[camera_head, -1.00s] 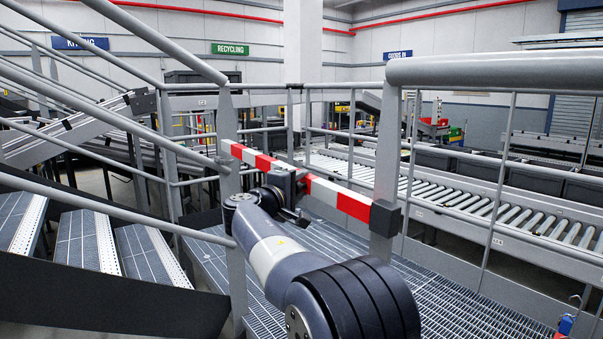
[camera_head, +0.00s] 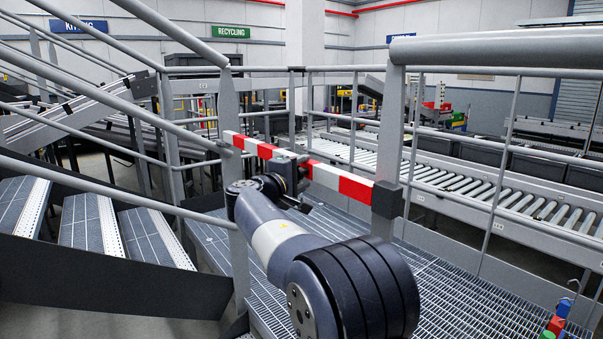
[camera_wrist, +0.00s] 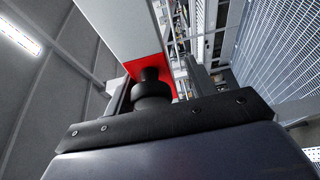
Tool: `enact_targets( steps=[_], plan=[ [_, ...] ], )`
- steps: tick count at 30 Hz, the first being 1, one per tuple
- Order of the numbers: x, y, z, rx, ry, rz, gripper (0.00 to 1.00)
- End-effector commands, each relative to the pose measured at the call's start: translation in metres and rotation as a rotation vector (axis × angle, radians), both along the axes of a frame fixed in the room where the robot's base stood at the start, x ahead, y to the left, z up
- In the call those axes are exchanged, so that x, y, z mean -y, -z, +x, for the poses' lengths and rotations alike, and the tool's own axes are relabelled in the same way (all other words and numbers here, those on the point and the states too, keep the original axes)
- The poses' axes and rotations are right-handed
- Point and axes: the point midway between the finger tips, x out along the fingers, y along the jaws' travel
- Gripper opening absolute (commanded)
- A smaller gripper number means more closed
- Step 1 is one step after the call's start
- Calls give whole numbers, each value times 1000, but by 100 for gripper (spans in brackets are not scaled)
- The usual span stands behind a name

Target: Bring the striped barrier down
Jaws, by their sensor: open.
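The red-and-white striped barrier (camera_head: 355,186) runs between two grey posts in the head view, close to level. Its right end meets a black block (camera_head: 387,200) on the right post. Its left end overlaps the left post (camera_head: 229,105). My gripper (camera_head: 303,170) is at the middle of the bar and hides part of it. In the wrist view, a red stripe (camera_wrist: 157,66) and a pale stripe (camera_wrist: 113,28) of the barrier lie right in front of my gripper. My gripper is open; its fingertips are largely hidden, and I cannot tell whether they touch the bar.
Stairs (camera_head: 90,222) with grey handrails rise at the left. Grated floor (camera_head: 440,285) lies beyond and below the barrier. A roller conveyor (camera_head: 480,190) runs behind the railing at the right. Small coloured objects (camera_head: 560,315) hang at the bottom right.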

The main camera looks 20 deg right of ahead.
Motion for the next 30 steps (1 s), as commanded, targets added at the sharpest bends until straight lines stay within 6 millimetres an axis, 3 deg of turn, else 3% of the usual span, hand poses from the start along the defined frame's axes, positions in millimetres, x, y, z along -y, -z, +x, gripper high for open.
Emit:
enact_targets(
  steps=[8,21,30],
  plan=[
    [-8,-1,-8,5,-2,1,53],
    [-69,0,-62,2,-4,1,53],
    [-80,-1,-73,1,1,1,53]
  ],
)
